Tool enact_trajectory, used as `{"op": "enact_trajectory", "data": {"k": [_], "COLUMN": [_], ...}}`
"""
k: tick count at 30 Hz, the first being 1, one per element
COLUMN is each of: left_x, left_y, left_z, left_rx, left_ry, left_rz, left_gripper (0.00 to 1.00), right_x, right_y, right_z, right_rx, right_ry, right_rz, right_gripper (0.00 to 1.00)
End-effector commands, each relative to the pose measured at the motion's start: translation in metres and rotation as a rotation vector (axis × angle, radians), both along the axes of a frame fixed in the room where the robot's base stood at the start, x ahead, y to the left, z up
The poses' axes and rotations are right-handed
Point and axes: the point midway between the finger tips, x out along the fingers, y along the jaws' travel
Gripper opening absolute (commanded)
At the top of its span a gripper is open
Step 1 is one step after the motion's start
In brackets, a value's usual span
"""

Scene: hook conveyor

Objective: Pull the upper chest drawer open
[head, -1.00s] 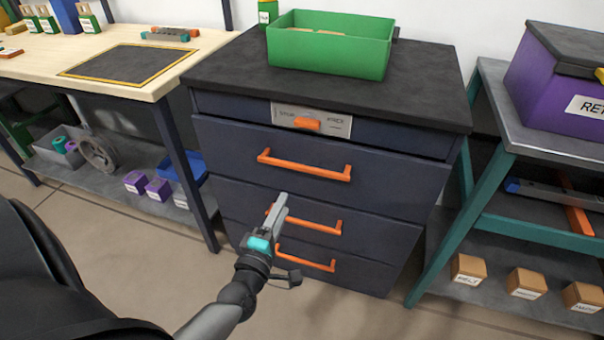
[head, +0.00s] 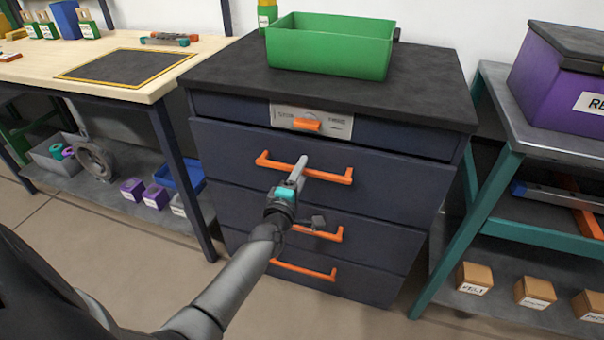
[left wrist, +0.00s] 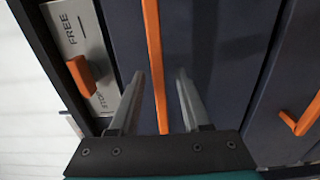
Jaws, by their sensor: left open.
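The chest (head: 320,210) is dark blue with several drawer fronts. The upper drawer (head: 395,185) has an orange bar handle (head: 330,177). My left gripper (head: 299,165) is in front of this handle, its fingers pointing at the drawer. In the left wrist view the gripper (left wrist: 160,74) is open, and the handle (left wrist: 152,45) runs between the two fingers, with a gap on each side. Whether the fingertips reach past the bar is hard to tell. My right gripper is not in view.
Above the upper drawer is a plate (head: 340,127) lettered STOP and FREE with an orange knob (head: 306,124). A green bin (head: 330,50) stands on the chest top. A wooden bench (head: 40,75) is to the left, a teal-legged table (head: 560,140) to the right. Floor before the chest is clear.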

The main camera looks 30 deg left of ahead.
Motion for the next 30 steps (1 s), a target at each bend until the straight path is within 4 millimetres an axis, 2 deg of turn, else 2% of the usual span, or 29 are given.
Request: {"op": "enact_trajectory", "data": {"k": [11, 24, 30], "left_x": [0.005, 0.0047, 0.0046], "left_y": [0.0016, 0.0014, 0.0013], "left_z": [0.0005, 0.0003, 0.0002], "left_rx": [0.0, 0.001, 0.001], "left_ry": [0.0, 0.0, 0.0], "left_rz": [0.0, 0.0, 0.0], "left_gripper": [0.47, 0.0, 0.0], "right_x": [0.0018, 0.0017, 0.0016], "right_y": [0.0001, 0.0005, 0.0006], "right_z": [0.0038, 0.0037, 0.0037], "right_rx": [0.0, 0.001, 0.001], "right_ry": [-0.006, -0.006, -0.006], "right_rz": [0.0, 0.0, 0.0], "right_gripper": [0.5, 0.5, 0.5]}}
